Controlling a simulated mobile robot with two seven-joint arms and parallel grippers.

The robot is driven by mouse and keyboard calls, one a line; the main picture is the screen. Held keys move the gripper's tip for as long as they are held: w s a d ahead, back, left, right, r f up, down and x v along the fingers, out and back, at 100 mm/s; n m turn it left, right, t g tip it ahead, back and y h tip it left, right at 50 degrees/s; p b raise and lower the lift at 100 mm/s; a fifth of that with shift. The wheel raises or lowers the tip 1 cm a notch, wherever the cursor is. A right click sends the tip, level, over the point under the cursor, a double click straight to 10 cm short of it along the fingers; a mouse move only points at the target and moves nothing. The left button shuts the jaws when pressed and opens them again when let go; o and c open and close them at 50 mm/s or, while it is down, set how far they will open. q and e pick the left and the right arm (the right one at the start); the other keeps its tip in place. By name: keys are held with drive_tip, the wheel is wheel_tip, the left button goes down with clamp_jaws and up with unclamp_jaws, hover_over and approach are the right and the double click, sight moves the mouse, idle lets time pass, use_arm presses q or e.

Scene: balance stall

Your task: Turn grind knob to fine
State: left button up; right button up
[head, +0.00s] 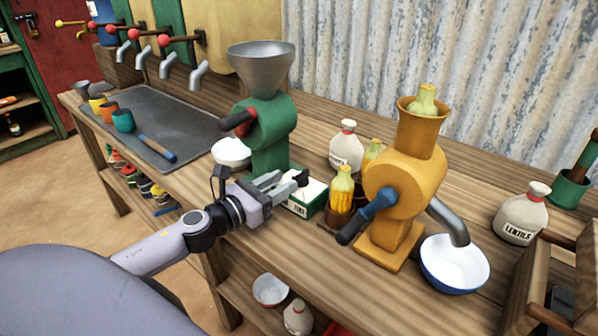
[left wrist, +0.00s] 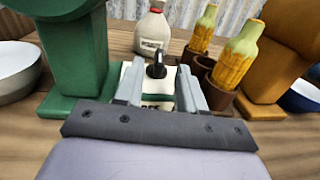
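The grind knob (head: 301,178) is a small black knob on a low green-and-white box (head: 314,205) beside the green grinder (head: 268,140). The box front has lettering, partly hidden and hard to read. My left gripper (head: 284,184) reaches in from the left, its fingers level with the box and close to the knob. In the left wrist view the fingers (left wrist: 160,88) stand apart, and the black knob (left wrist: 156,68) shows upright in the gap between them. I cannot tell whether either finger touches it. My right gripper is not in view.
A yellow grinder (head: 392,185) with a blue-handled crank stands to the right, above a white bowl (head: 453,278). Corn cobs in cups (head: 341,190) and a white sack (head: 346,148) are close behind the box. A white bowl (head: 230,153) sits left of the green grinder.

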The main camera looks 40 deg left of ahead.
sight(293, 177)
use_arm(q)
drive_tip(key=shift+p+x, duration=0.35)
drive_tip(key=shift+x, duration=2.35)
clamp_jaws()
